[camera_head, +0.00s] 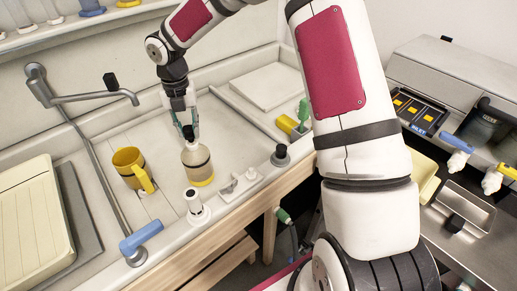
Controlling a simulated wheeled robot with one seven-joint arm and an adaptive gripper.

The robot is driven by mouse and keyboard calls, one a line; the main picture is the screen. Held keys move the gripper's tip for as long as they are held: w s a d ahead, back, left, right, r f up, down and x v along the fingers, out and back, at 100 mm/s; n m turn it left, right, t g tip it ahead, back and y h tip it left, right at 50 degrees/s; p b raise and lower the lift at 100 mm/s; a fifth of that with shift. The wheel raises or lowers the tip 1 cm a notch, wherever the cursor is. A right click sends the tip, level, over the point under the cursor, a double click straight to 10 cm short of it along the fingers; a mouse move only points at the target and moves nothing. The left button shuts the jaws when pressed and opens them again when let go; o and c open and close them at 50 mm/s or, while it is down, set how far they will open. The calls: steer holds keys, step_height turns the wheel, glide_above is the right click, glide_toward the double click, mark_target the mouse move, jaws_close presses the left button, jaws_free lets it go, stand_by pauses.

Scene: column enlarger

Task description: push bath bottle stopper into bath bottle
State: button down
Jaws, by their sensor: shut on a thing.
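The bath bottle (198,167) stands upright in the pale sink tray. It is a clear bottle with tan contents and a yellow band at its base. My gripper (189,124) points down right over the bottle's neck. It is shut on the dark bath bottle stopper (188,132), which shows small below the fingertips. The stopper is at or just above the bottle's mouth; I cannot tell whether it touches or sits inside. The fingers partly hide the stopper.
A yellow jug (130,168) stands left of the bottle. A white-and-black fitting (195,206) is on the front ledge, with a dark knob (280,156) to the right. A tap (85,97) reaches in from the left. The tray behind the bottle is mostly clear.

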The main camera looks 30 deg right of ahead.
steer(key=shift+f+b, duration=0.35)
steer(key=shift+f, duration=0.9)
stand_by(0.3)
steer(key=c, duration=1.2)
jaws_free()
steer(key=shift+r+p, duration=0.95)
steer(key=shift+r, duration=3.05)
